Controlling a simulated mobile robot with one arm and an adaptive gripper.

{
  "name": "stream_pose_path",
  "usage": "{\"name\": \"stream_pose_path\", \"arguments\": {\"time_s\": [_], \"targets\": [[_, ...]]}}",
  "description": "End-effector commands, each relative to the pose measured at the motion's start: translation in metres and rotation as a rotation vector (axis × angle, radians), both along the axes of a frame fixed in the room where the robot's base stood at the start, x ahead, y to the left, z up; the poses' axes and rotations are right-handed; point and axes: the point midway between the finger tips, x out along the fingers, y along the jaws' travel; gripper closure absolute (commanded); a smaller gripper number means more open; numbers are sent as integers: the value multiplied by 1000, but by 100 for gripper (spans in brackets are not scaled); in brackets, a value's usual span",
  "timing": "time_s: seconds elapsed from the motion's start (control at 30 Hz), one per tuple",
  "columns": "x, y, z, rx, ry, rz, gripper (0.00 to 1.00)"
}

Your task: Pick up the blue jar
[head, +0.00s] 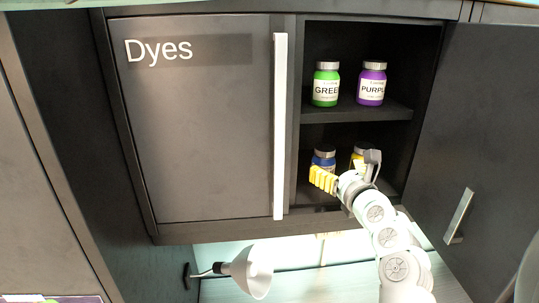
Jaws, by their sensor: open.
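The blue jar (323,160) stands on the lower shelf of the open cabinet, in its left part. It has a grey lid, and its lower part is hidden behind my gripper. My gripper (346,166) is open in front of the lower shelf, with a yellow-padded finger (323,179) in front of the blue jar and a grey finger to the right. From this view I cannot tell how far the fingers are from the jar. Nothing shows held between them.
A yellow jar (357,158) stands right of the blue one, partly hidden by my gripper. A green jar (326,85) and a purple jar (372,84) stand on the upper shelf (354,112). The right door (478,150) is open; the left Dyes door (200,130) is closed.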

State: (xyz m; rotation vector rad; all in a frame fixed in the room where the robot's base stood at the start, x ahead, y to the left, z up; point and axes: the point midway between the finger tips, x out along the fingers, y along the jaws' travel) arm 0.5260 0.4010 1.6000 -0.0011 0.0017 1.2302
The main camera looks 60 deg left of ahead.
Motion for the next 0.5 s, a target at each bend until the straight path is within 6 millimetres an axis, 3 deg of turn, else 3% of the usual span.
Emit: {"name": "stream_pose_path", "arguments": {"time_s": [0.27, 0.5], "targets": [[2, 15, -2, 0, -2, 7, 19], [13, 40, -8, 1, -5, 6, 19]]}}
